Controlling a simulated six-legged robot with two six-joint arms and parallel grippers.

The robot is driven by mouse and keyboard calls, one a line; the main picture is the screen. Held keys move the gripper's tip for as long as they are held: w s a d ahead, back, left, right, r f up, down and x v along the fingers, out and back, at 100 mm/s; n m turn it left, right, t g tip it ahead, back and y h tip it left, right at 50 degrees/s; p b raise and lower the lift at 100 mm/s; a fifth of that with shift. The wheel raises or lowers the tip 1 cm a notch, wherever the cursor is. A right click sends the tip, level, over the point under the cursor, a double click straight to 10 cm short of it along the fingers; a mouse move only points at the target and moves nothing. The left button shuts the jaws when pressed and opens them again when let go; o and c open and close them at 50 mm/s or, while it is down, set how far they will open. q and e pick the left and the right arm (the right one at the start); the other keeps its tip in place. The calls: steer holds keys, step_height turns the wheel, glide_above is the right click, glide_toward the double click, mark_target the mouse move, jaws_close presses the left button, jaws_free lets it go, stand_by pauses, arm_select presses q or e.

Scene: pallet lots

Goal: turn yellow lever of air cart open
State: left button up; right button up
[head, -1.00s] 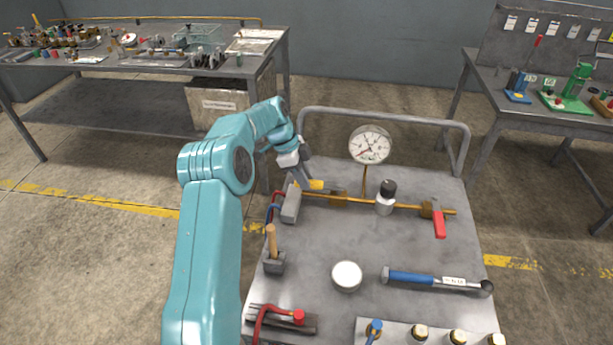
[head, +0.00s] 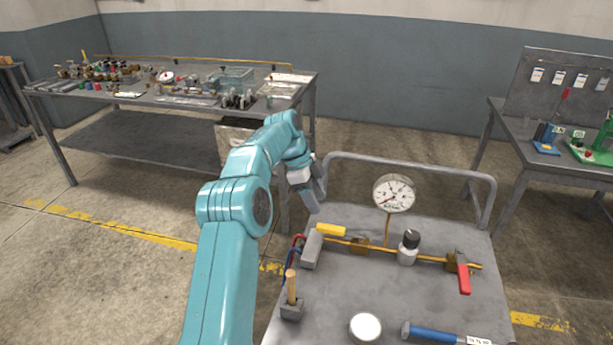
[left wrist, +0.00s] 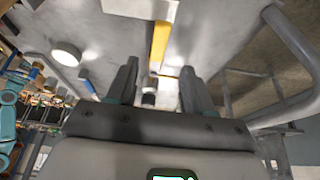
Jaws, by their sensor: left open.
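The air cart (head: 400,290) stands in front of me with a brass pipe line along its far side. The yellow lever (head: 331,230) sits at the left end of that line, by a brass valve body (head: 360,245), and lies roughly along the pipe. My left gripper (head: 316,207) is just beyond and above the lever, open and apart from it. In the left wrist view the yellow lever (left wrist: 160,43) shows beyond the gap between the open fingers (left wrist: 160,75). A red lever (head: 463,279) hangs across the right end of the line. My right gripper is out of view.
A white-faced gauge (head: 393,193) rises from the pipe, and a black-capped regulator (head: 409,247) stands right of it. A grey handrail (head: 410,165) arches along the far edge. A grey block (head: 312,249) sits left of the lever. A wood-handled tool (head: 291,287) stands nearer.

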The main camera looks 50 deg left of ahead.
arm_select(q)
steer(key=p+v, duration=0.2)
steer(key=v, duration=0.5)
steer(key=shift+r+p, duration=0.35)
steer(key=shift+a, duration=0.1)
